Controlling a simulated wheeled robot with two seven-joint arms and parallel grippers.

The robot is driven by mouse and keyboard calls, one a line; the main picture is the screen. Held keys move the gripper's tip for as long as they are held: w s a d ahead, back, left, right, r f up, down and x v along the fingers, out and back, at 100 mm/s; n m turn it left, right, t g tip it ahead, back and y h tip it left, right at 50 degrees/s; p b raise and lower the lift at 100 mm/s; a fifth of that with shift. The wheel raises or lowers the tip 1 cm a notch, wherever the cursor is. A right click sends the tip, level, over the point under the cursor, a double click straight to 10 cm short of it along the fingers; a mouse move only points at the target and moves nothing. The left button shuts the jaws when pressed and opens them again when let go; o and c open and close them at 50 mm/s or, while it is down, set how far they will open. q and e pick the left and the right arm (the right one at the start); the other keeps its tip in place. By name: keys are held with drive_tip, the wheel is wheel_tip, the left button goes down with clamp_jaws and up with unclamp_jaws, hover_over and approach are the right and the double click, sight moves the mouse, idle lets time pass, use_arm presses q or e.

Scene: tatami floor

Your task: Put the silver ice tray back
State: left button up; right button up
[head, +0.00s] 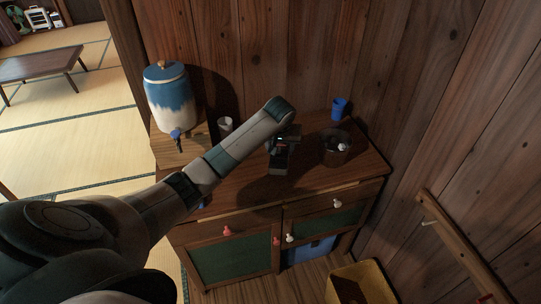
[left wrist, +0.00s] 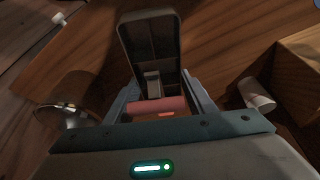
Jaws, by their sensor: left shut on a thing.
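My left gripper (head: 281,148) reaches over the wooden cabinet top (head: 235,178). It is shut on a long grey tray-like thing, which I take for the silver ice tray (head: 279,165). In the left wrist view the tray (left wrist: 150,45) points away from the gripper (left wrist: 160,100), with a pale upright piece near its close end. A pink-red bar (left wrist: 158,106) lies across between the fingers; I cannot tell if it is part of the tray. Whether the tray touches the cabinet top is unclear. My right gripper is out of view.
A dark bucket (head: 334,158) with a whitish thing in it and a blue cup (head: 340,108) stand to the right. A white cup (head: 225,127) and a blue-white dispenser (head: 170,98) on a wooden box stand left. A yellow crate (head: 368,272) is on the floor.

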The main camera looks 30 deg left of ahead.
use_arm(q)
drive_tip(key=a+f, duration=0.2)
drive_tip(key=a, duration=0.1)
drive_tip(key=shift+s+a+p, duration=0.15)
drive_tip(key=shift+a+p, duration=0.05)
drive_tip(key=shift+p, duration=0.15)
drive_tip(key=shift+a+f, duration=0.1)
drive_tip(key=shift+a, duration=0.1)
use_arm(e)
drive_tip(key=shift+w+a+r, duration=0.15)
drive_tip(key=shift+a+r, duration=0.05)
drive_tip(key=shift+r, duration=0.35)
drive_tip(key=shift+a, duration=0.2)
use_arm(q)
drive_tip(key=shift+f, duration=0.25)
wheel_tip(320, 180, down, 3)
drive_tip(key=shift+r+p, duration=0.1)
drive_tip(key=shift+p, duration=0.55)
drive_tip(key=shift+f, duration=0.35)
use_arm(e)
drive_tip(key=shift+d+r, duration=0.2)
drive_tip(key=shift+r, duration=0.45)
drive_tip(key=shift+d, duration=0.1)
